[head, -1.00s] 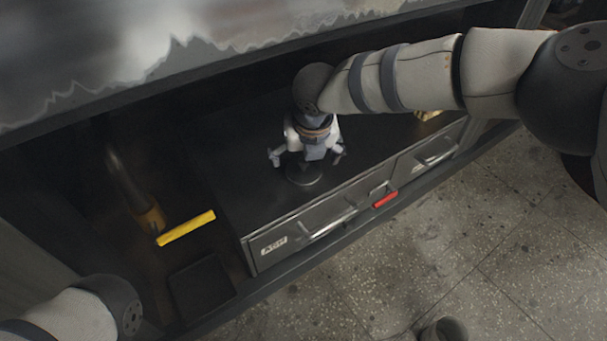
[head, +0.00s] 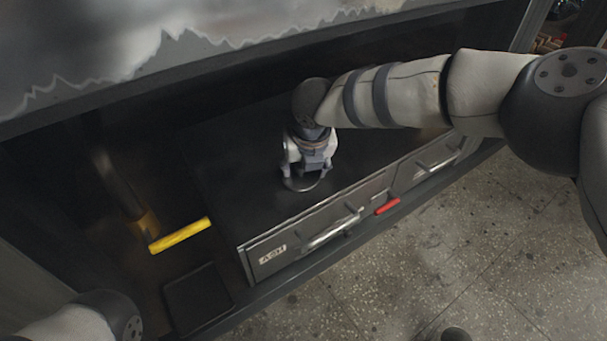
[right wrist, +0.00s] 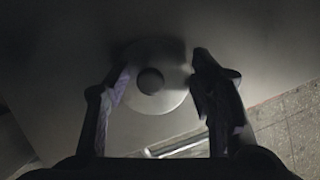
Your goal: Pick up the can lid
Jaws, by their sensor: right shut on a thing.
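The can lid (head: 301,187) is a dark round disc on top of the black box, low under my right gripper (head: 305,178). In the right wrist view the can lid (right wrist: 160,54) shows as a pale disc with a dark round knob (right wrist: 150,81) in its middle. The two fingers of my right gripper (right wrist: 162,76) stand at opposite sides of the lid and are shut on it. Whether the lid is clear of the box top, I cannot tell. Of my left arm only a part shows at the lower left of the head view; its gripper is out of sight.
The black box (head: 232,165) has a front with metal handles (head: 333,232) and a red bar (head: 387,206). A yellow bar (head: 180,235) and a dark square tray (head: 198,297) lie left of it. Speckled floor lies in front.

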